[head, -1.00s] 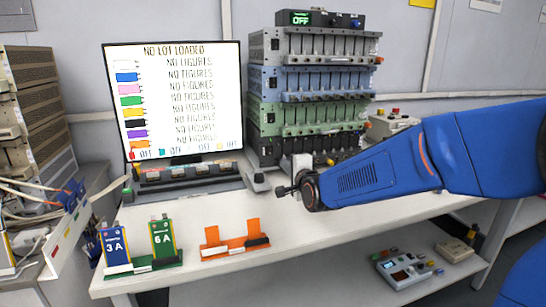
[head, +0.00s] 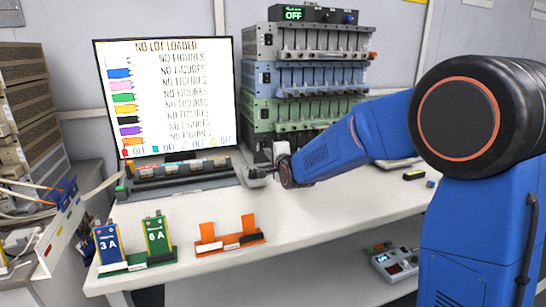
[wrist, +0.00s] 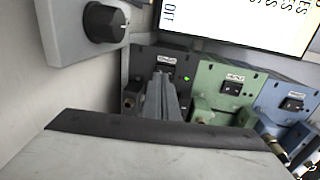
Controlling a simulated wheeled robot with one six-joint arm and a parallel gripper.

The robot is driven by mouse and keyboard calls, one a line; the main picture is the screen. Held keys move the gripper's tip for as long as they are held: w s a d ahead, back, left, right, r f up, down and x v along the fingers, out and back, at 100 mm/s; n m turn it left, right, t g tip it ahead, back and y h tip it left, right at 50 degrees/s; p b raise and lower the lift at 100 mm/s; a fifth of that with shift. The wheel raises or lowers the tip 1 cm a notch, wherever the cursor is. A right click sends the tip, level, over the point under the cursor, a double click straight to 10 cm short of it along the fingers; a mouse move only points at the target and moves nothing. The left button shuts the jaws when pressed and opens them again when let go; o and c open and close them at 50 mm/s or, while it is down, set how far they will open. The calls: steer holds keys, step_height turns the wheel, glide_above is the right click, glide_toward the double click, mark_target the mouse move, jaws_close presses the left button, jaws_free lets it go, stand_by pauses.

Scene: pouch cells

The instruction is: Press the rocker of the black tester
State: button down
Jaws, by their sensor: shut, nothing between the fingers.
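The black tester (wrist: 145,58) stands at the left of the row of testers in the wrist view, with a label on its face and a small green light (wrist: 187,78). In the head view it is at the bottom of the stack, mostly hidden behind my arm. My gripper (wrist: 160,80) is shut and empty, its fingertips in front of the tester face just under the label. The fingers cover the black tester's rocker, and I cannot tell whether they touch it. In the head view my gripper (head: 255,173) is beside the stack's lower left corner.
The green tester (wrist: 222,90) and blue tester (wrist: 285,98) sit beside the black one, with rockers of their own. A grey box with a black knob (wrist: 103,22) is close by. The monitor (head: 168,95) stands left of the stack.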

steer(key=shift+x, duration=1.25)
